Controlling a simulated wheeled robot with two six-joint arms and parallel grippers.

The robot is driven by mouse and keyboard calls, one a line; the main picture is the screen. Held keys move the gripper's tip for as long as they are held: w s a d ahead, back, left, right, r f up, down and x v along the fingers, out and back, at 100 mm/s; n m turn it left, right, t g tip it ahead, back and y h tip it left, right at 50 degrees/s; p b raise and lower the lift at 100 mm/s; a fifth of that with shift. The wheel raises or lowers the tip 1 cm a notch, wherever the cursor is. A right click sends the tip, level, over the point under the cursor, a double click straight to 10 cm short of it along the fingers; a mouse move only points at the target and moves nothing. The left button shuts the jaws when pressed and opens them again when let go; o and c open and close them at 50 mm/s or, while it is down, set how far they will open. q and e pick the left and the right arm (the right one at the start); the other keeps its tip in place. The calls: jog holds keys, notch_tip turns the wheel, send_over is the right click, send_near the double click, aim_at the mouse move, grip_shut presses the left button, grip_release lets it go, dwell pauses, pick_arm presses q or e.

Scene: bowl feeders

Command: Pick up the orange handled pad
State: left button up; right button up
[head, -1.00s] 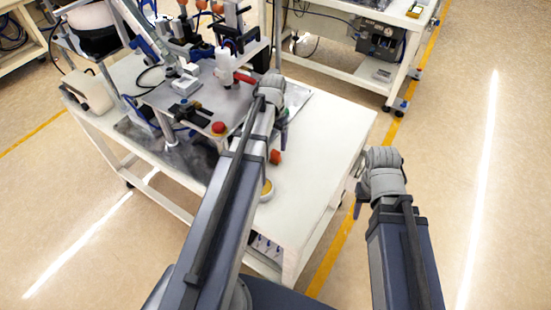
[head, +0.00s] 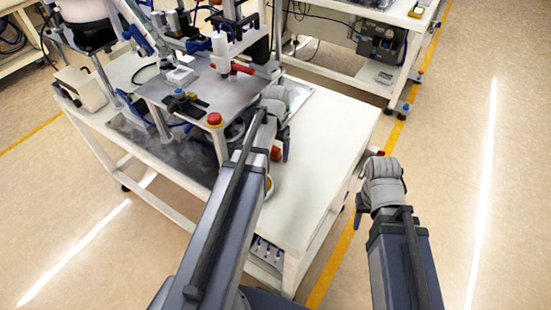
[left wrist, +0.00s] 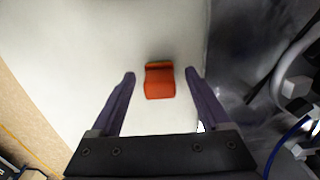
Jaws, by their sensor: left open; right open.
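The orange handled pad (left wrist: 160,82) lies on the white table top. In the left wrist view it sits between the two spread fingers of my left gripper (left wrist: 160,75), with a gap on each side. In the head view the orange pad (head: 275,154) shows only in part, beside a finger of my left gripper (head: 283,146); my arm hides the rest. My left gripper is open and empty, and its height above the pad is hard to tell. My right gripper (head: 359,210) is open, out past the table's right edge, with nothing seen in it.
A grey raised platform (head: 200,95) with a red button (head: 214,119) and feeder parts stands left of my left gripper. A yellow-rimmed round thing (head: 269,186) is partly behind my left arm. The white table's right part (head: 325,130) is clear.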

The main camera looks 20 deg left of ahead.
pick_arm(q)
grip_shut()
dwell(0.7)
